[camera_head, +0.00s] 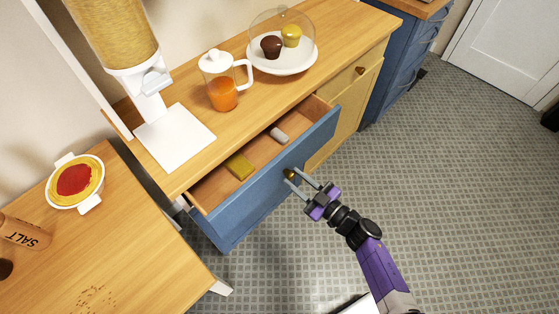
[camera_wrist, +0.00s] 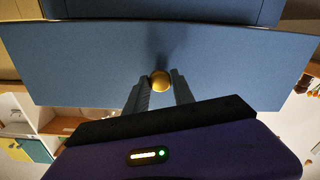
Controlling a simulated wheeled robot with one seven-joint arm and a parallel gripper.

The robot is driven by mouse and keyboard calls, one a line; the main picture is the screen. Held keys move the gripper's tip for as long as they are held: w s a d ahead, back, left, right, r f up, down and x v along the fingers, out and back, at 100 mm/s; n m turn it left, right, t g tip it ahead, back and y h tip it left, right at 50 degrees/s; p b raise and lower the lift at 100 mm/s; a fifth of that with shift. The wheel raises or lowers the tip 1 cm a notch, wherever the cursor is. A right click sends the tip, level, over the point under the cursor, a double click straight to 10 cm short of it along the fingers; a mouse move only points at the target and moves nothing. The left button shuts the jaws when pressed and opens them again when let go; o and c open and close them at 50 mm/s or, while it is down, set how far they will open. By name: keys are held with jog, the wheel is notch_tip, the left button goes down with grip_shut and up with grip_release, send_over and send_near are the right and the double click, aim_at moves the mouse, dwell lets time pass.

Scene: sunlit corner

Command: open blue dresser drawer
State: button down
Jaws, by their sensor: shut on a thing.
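The blue dresser drawer (camera_head: 262,187) stands pulled out from the wooden dresser (camera_head: 345,115), and its inside is in view. A yellow block (camera_head: 238,166) and a pale cylinder (camera_head: 279,135) lie in it. My gripper (camera_head: 292,178) is at the middle of the blue front, shut on the round brass knob (camera_head: 289,173). In the wrist view the knob (camera_wrist: 160,80) sits between the two finger ends, in front of the blue drawer front (camera_wrist: 85,62).
On the dresser top stand a dispenser (camera_head: 162,110), a jug of orange drink (camera_head: 223,93) and a domed cake plate (camera_head: 283,60). A wooden table (camera_head: 140,235) with a pasta dish (camera_head: 76,181) is at left. The tiled floor (camera_head: 450,200) at right is clear.

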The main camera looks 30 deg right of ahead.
jog(key=v, duration=1.1)
jog(key=shift+s+p, duration=0.35)
jog(key=shift+p, duration=0.05)
jog(key=shift+d, duration=0.1)
jog(key=c, duration=1.1)
grip_release()
jog(key=shift+o, duration=0.2)
jog(key=shift+s, duration=0.1)
jog(key=b+v, duration=0.1)
jog(key=v, duration=0.6)
jog(key=shift+s, duration=0.3)
jog(key=shift+d, duration=0.1)
